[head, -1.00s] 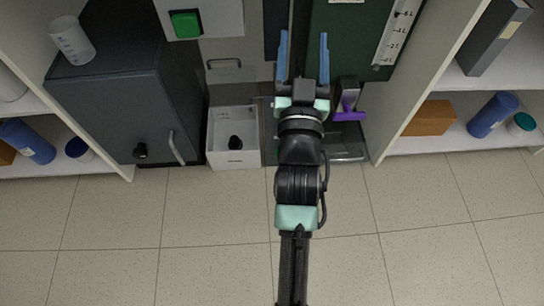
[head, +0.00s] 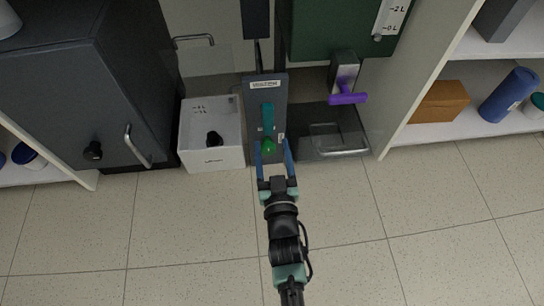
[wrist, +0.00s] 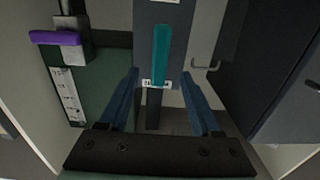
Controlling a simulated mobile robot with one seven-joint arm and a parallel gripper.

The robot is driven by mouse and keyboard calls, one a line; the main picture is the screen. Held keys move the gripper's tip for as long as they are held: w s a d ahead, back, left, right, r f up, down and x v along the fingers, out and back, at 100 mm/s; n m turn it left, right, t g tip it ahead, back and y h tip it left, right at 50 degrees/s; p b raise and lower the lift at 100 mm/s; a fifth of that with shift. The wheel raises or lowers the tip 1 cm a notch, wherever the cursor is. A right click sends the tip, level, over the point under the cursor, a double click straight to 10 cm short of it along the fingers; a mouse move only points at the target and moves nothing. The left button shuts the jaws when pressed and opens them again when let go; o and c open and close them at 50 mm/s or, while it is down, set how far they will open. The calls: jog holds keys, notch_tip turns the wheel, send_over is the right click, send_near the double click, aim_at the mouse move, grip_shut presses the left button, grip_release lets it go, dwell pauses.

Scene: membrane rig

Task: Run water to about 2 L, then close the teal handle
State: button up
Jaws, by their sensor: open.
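The teal handle (head: 268,117) stands upright on a narrow grey panel (head: 250,108) with a small label above it. In the wrist view the teal handle (wrist: 161,55) shows between and beyond my fingers. My gripper (head: 272,141) is open and empty just below the teal handle in the head view.
A purple handle (head: 348,99) lies crosswise on a grey valve under the green tank (head: 335,40), whose scale (head: 393,14) reads 2 L and 0 L. A clear tray (head: 338,138) is at right. A dark cabinet (head: 65,90) stands left. The front floor is clear.

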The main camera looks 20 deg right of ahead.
aim_at(268, 124)
jog(key=shift+b+x, duration=0.3)
jog(key=shift+x, duration=3.2)
grip_shut()
jog(key=shift+n+b, duration=0.45)
jog(key=shift+n, duration=0.95)
